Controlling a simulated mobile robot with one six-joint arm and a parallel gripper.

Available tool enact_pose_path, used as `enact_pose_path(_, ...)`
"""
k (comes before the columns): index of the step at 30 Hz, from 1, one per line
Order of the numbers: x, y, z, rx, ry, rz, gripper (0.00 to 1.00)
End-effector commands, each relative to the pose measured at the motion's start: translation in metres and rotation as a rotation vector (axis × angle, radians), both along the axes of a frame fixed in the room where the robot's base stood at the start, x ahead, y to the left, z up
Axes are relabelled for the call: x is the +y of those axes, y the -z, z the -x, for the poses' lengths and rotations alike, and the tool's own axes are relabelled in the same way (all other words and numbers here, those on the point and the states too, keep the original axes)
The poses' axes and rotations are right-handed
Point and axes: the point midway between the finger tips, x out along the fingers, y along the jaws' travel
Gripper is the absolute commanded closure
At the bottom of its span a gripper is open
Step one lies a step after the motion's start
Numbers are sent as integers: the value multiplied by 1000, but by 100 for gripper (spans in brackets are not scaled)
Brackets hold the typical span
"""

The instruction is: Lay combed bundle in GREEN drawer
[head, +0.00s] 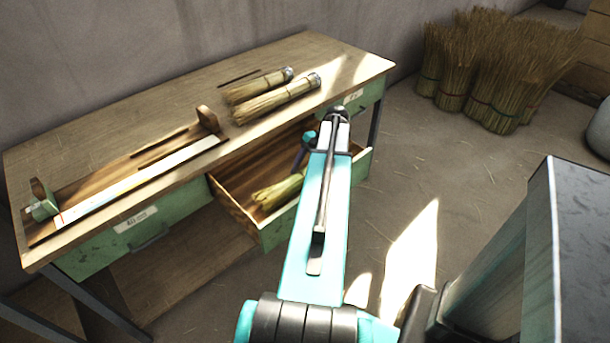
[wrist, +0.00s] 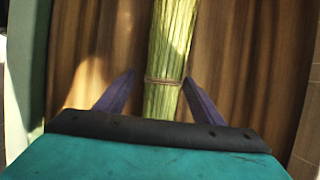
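A yellow-green bundle (head: 276,192) of straw lies in the open green drawer (head: 271,234) of the workbench. In the wrist view, the bundle (wrist: 170,45) runs lengthwise over the brown drawer floor and has a tie around it. My gripper (wrist: 160,80) is open, with its two dark fingers on either side of the bundle near the tie. A gap shows at the left finger; the right finger is very close to the bundle, and I cannot tell if it touches. In the head view, my arm hides the drawer's right part and most of the gripper.
Two finished brooms or tied bundles (head: 275,98) lie on the wooden benchtop (head: 285,55). A long jig with upright ends (head: 130,180) lies at the left. A closed green drawer (head: 135,228) is below it. Several straw sheaves (head: 500,85) stand on the floor at the back right.

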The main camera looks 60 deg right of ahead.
Motion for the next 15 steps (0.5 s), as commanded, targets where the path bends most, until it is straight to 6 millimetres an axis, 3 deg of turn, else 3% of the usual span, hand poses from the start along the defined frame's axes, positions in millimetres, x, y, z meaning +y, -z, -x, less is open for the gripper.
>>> enact_pose_path(8,-1,-2,1,0,0,0,38)
enact_pose_path(15,-7,-17,6,0,2,2,38)
